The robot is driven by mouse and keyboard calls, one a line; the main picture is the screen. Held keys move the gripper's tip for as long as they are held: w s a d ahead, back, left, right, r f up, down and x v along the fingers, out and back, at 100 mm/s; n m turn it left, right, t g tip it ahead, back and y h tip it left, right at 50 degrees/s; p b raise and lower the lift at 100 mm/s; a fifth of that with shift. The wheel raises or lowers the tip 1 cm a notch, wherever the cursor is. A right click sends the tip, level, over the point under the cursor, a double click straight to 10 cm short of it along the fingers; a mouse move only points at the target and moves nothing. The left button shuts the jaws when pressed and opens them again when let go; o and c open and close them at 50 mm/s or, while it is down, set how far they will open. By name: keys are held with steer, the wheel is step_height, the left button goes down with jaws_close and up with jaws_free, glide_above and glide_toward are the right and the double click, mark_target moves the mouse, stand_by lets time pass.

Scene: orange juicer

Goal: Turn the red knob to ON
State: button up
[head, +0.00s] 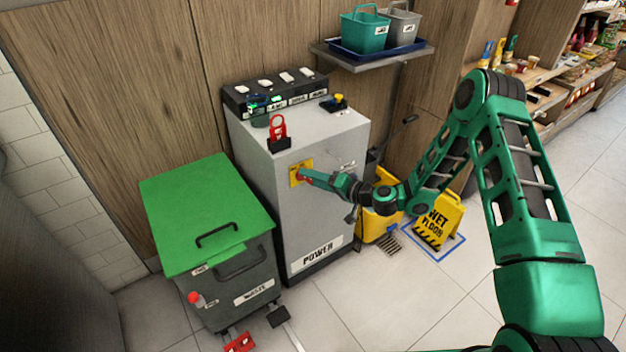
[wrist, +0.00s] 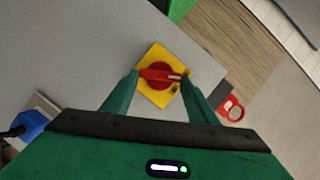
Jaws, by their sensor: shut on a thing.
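The red knob (wrist: 160,76) sits on a yellow plate (wrist: 157,58) on the front of the grey power cabinet (head: 316,228). In the wrist view its bar lies between the two fingers of my gripper (wrist: 161,80), one finger at each end. In the head view my gripper (head: 308,177) reaches the yellow plate (head: 295,171) from the right and covers most of the knob. My gripper is shut on the knob. Any ON or OFF lettering on the plate is too small to read.
A green-lidded waste bin (head: 205,212) stands left of the cabinet. A red tag (head: 278,128) stands in a black holder on the cabinet top. A yellow wet-floor sign (head: 438,219) stands to the right. A shelf (head: 375,62) with two buckets hangs above.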

steer(key=shift+w+d+f+m+t+y, duration=0.1)
steer(key=shift+f+m+t+y, duration=0.2)
steer(key=shift+m, duration=0.55)
steer(key=shift+d+f+m+g+y, duration=0.15)
steer(key=shift+m+y, duration=0.3)
steer(key=shift+m, duration=0.45)
steer(key=shift+w+d+f+m+t+y, duration=0.1)
steer(key=shift+f+m+t+y, duration=0.2)
steer(key=shift+m, duration=0.55)
steer(key=o, duration=1)
steer(key=shift+o, duration=0.2)
steer(key=shift+s+a+r, duration=0.1)
steer(key=shift+a+r, duration=0.05)
steer(key=v, duration=1)
steer(key=shift+d, duration=0.45)
steer(key=shift+s, duration=0.1)
